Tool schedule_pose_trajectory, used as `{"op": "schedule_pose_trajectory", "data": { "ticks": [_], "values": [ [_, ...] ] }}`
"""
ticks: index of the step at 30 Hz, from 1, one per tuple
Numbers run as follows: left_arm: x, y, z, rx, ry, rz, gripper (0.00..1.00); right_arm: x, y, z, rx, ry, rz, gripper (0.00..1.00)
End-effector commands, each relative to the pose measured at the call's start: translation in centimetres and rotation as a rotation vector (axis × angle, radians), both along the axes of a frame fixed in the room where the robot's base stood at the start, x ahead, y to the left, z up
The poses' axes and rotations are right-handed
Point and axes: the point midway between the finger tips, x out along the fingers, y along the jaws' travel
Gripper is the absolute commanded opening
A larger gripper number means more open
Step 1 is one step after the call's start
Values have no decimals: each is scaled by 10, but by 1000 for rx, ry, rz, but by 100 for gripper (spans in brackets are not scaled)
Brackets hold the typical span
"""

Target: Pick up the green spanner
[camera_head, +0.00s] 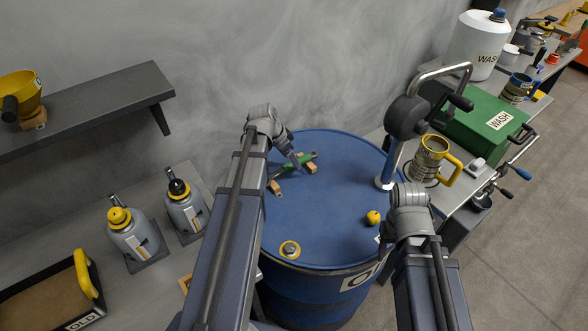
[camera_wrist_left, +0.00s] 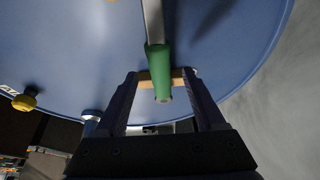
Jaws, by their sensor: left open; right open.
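The green spanner (camera_head: 305,159) lies near the far left of the blue drum's lid (camera_head: 335,205). In the left wrist view its green handle (camera_wrist_left: 159,62) lies between my left fingers, with a pale metal shaft running away from them. My left gripper (camera_wrist_left: 160,78) is open around the handle end, with a gap on each side. In the head view my left gripper (camera_head: 295,160) hides part of the spanner. My right gripper (camera_head: 406,216) is open and empty near the lid's right edge; its fingers are hard to make out.
A yellow knob (camera_head: 373,217) and a round cap (camera_head: 290,249) are on the lid. A blue post (camera_head: 388,165) with a crank stands at its right edge, beside a yellow-handled mug (camera_head: 430,155). The lid's middle is clear.

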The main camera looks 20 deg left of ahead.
Motion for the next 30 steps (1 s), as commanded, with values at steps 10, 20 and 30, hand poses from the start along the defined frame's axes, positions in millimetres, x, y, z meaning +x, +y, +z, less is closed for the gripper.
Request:
{"op": "schedule_pose_trajectory", "data": {
  "ticks": [10,20,30],
  "values": [
    [7,-4,-19,0,0,0,71,0,0,-19,0,0,0,50],
    [7,-4,-19,0,0,0,42,0,0,-19,0,0,0,50],
    [7,-4,-19,0,0,0,4,0,0,-19,0,0,0,50]
  ]
}}
